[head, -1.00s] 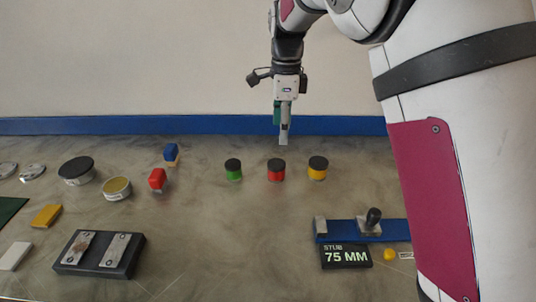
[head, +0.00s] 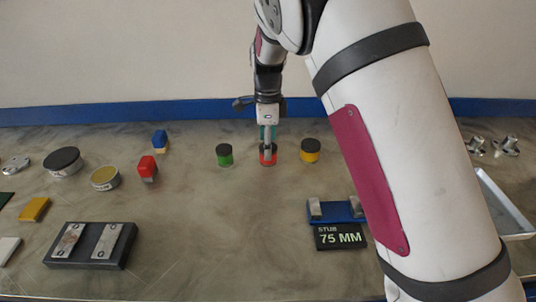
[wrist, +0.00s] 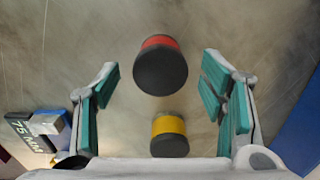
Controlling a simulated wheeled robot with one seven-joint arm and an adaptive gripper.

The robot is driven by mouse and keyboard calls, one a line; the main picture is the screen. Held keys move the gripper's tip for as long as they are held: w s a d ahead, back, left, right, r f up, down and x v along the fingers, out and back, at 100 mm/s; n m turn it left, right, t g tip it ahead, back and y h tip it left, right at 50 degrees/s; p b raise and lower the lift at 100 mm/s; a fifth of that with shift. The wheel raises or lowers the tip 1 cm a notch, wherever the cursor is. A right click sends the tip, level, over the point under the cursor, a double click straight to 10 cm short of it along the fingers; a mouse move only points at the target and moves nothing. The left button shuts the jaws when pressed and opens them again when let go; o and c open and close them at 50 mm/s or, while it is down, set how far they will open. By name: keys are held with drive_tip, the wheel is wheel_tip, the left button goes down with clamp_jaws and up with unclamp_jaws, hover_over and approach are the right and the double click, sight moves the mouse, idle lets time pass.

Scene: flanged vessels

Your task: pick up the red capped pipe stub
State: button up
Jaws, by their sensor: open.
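The red capped pipe stub (head: 262,159) stands upright on the bench, between the green stub (head: 224,160) and the yellow stub (head: 310,157). All three have black caps. My gripper (head: 268,148) is directly over the red stub and hides part of it in the head view. In the wrist view, the red stub (wrist: 160,42) shows between the two teal-padded fingers of my open gripper (wrist: 161,72), with a gap on each side. The yellow stub (wrist: 169,125) appears lower, nearer the palm.
A blue fixture (head: 338,212) with a "STUB 75 MM" sign (head: 341,237) stands at front right. A dark block with metal plates (head: 90,245) lies at front left. A blue rail (head: 190,112) runs behind.

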sight(268, 164)
drive_tip(key=shift+f, duration=1.5)
drive_tip(key=shift+c, duration=0.6)
drive_tip(key=c, duration=1.4)
drive_tip(key=shift+r, duration=0.15)
